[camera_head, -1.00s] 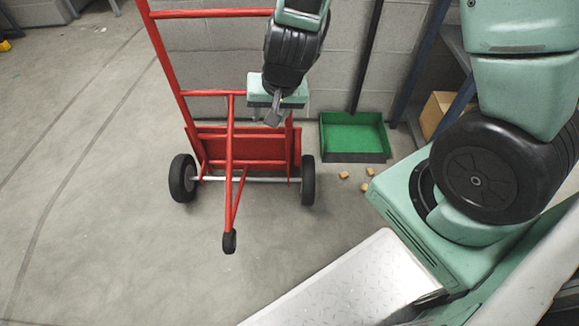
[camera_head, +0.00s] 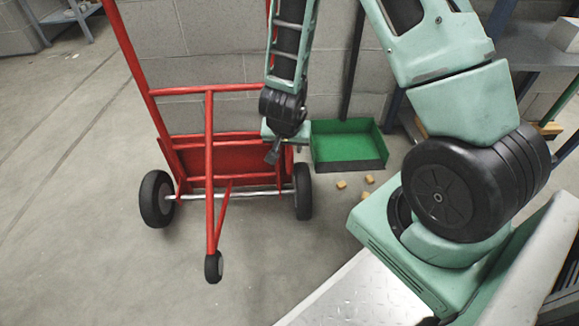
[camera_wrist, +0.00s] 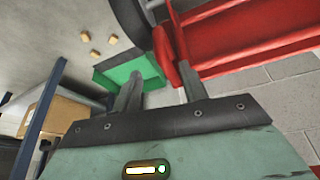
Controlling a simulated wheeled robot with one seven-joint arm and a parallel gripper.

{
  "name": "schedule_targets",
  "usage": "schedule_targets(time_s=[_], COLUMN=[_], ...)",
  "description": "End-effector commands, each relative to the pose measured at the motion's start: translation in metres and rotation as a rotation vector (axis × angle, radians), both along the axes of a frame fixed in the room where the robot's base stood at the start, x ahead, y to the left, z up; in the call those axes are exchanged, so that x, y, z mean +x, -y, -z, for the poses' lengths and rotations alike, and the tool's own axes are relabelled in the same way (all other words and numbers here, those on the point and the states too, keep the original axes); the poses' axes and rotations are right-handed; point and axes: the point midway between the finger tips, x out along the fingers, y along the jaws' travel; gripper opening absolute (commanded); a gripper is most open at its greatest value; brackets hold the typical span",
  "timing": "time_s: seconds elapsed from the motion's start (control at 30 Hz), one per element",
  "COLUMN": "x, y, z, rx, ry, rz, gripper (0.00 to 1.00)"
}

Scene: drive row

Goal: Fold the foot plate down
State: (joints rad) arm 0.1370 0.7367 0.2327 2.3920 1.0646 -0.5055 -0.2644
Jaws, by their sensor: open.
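A red hand truck (camera_head: 209,125) stands upright on two black wheels and a small third wheel. Its foot plate (camera_head: 232,160) is a red panel, upright against the lower frame. In the wrist view, a broad red panel that looks like the plate (camera_wrist: 245,35) fills the upper right. My gripper (camera_head: 274,154) is beside the right end of the plate, above the right wheel. In the wrist view my gripper (camera_wrist: 158,88) has its two fingers apart, with a red edge close to the right finger. Whether they touch I cannot tell.
A green dustpan (camera_head: 346,148) lies on the floor right of the truck by the block wall. Several small tan blocks (camera_head: 342,184) lie in front of it. A shelf (camera_head: 535,60) and a cardboard box (camera_wrist: 43,112) stand at the side. Floor left of the truck is clear.

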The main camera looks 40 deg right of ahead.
Motion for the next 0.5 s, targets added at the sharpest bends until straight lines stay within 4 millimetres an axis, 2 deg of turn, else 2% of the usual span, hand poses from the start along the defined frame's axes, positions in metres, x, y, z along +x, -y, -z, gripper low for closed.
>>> schedule_targets(time_s=[0.03,0.2,0.4,0.5], x=[0.003,0.012,0.022,0.026], y=[0.003,0.012,0.022,0.025], z=[0.018,0.051,0.082,0.091], rx=[0.001,0.002,0.002,0.002], ry=[-0.001,-0.001,-0.001,0.0], rz=[0.002,0.002,0.002,0.001], gripper=[0.43,0.43,0.43,0.43])
